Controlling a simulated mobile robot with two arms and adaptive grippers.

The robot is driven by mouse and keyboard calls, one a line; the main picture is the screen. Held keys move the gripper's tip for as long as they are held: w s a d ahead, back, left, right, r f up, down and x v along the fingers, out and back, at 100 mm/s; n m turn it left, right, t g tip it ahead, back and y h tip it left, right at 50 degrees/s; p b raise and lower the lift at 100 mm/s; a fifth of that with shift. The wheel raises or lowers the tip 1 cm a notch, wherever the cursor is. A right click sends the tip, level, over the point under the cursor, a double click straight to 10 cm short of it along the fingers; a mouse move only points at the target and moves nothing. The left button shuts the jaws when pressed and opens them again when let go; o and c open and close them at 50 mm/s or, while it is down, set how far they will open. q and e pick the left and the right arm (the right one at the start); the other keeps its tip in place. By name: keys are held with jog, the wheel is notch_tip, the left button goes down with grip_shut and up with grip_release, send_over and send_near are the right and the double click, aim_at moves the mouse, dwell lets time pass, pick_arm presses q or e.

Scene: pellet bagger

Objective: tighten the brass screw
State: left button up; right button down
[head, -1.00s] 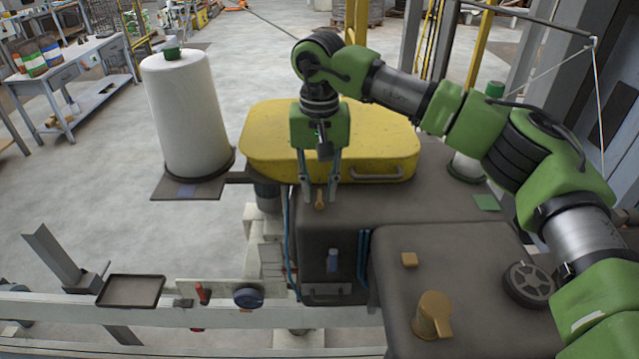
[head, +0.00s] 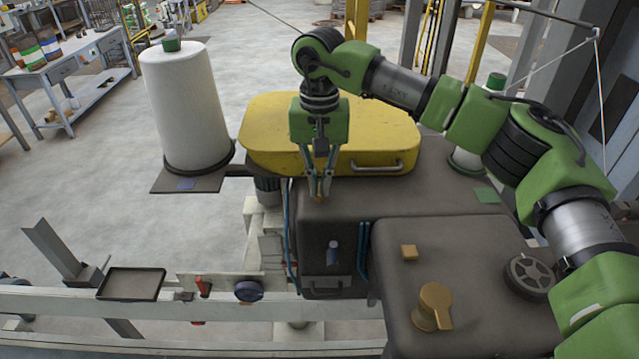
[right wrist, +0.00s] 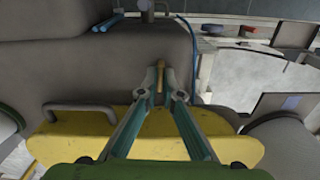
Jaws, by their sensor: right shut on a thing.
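The brass screw (head: 319,198) stands on the dark machine housing (head: 380,195), just in front of the yellow cover. My right gripper (head: 319,190) reaches down over it from above, with its fingers drawn together and shut on it. The fingers hide much of the screw in the head view. In the right wrist view the screw (right wrist: 162,73) shows as a small brass strip between the two fingertips (right wrist: 161,92). My left gripper is in neither view.
The yellow cover (head: 390,140) with its handle lies close behind the gripper. A white film roll (head: 187,110) stands at left.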

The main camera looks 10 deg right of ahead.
jog(key=m+b, duration=0.2)
jog(key=m, duration=0.2)
jog(key=shift+f, duration=0.1)
jog(key=m+b, duration=0.2)
jog(key=m, duration=0.2)
jog(key=shift+m, duration=0.3)
jog(key=m+b, duration=0.1)
jog(key=m, duration=0.3)
jog(key=shift+m, duration=0.3)
jog(key=shift+m+b, duration=0.65)
jog(key=shift+m, duration=1.35)
jog(key=shift+r, duration=0.2)
jog(key=c, duration=2.2)
grip_release()
